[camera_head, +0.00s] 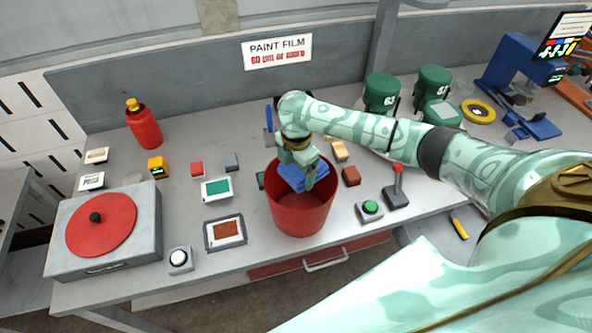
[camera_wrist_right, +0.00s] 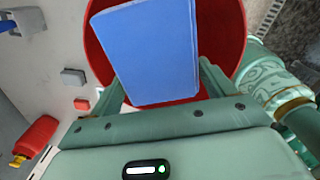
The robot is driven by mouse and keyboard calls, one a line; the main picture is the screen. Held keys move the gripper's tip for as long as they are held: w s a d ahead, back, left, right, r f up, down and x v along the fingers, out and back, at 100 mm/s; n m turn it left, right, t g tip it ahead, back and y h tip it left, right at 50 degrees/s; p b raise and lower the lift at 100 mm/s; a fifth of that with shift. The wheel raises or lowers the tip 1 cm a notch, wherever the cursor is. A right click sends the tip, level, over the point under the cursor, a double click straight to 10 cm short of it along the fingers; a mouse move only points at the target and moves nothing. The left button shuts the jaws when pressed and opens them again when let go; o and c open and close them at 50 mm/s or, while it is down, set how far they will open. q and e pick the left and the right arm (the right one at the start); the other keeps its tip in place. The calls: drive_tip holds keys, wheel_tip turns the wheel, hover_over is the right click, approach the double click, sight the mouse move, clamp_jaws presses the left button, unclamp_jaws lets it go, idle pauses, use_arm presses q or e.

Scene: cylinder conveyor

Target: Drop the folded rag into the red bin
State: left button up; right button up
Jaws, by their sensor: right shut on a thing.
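The folded rag is blue (camera_head: 292,176) and hangs at the mouth of the red bin (camera_head: 301,214) in the head view. My right gripper (camera_head: 308,176) is shut on the rag, over the bin's opening. In the right wrist view the rag (camera_wrist_right: 158,52) sits between the fingers of my right gripper (camera_wrist_right: 160,92), with the bin's red rim (camera_wrist_right: 234,40) around and behind it. The rag hides much of the bin's inside. My left gripper is not in view.
A grey box with a red disc (camera_head: 100,222), a framed brown panel (camera_head: 225,231), a green button box (camera_head: 369,210) and a red-knobbed lever (camera_head: 396,190) stand on the table around the bin. Green canisters (camera_head: 381,92) stand behind my right arm. The table's front edge is close to the bin.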

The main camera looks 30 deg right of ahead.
sight(297, 169)
drive_tip(key=shift+f+b, duration=0.35)
drive_tip(key=shift+f, duration=0.2)
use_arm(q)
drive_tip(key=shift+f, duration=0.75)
use_arm(e)
drive_tip(key=shift+r, duration=0.1)
drive_tip(key=o, duration=0.9)
use_arm(q)
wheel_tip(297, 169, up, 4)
drive_tip(key=p, duration=0.4)
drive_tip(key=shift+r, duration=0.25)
use_arm(e)
wheel_tip(297, 169, up, 16)
drive_tip(key=shift+r, duration=0.2)
